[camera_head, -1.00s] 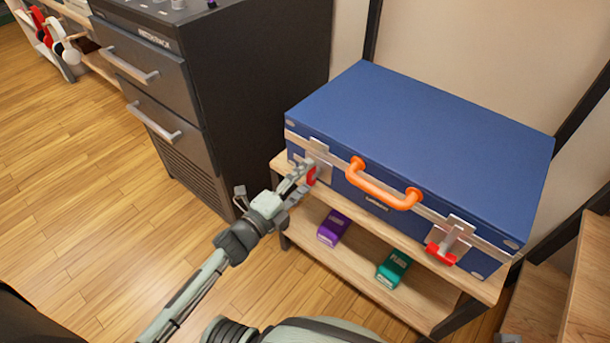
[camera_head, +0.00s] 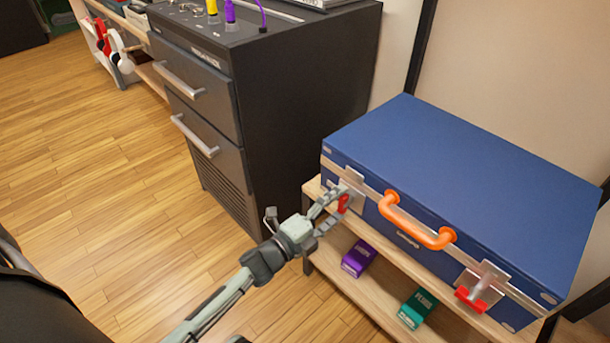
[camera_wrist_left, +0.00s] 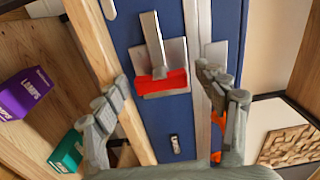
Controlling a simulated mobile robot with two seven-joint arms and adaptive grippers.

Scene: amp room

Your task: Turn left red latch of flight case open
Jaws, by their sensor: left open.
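The blue flight case (camera_head: 470,175) lies on a wooden shelf with its front facing me. Its left red latch (camera_head: 343,203) sits on a metal plate at the left of the front. In the left wrist view this latch (camera_wrist_left: 161,82) shows as a red tab on a silver plate, between and beyond the fingers. My left gripper (camera_head: 328,213) is open at the latch, with its fingers around the tab's area; contact cannot be told. It also shows in the left wrist view (camera_wrist_left: 165,105). The right red latch (camera_head: 472,299) is at the case's other end. My right gripper is not in view.
An orange handle (camera_head: 415,222) juts from the case front between the latches. A purple box (camera_head: 358,258) and a green box (camera_head: 416,308) stand on the lower shelf. A dark drawer cabinet (camera_head: 270,100) stands to the left. The wooden floor at left is clear.

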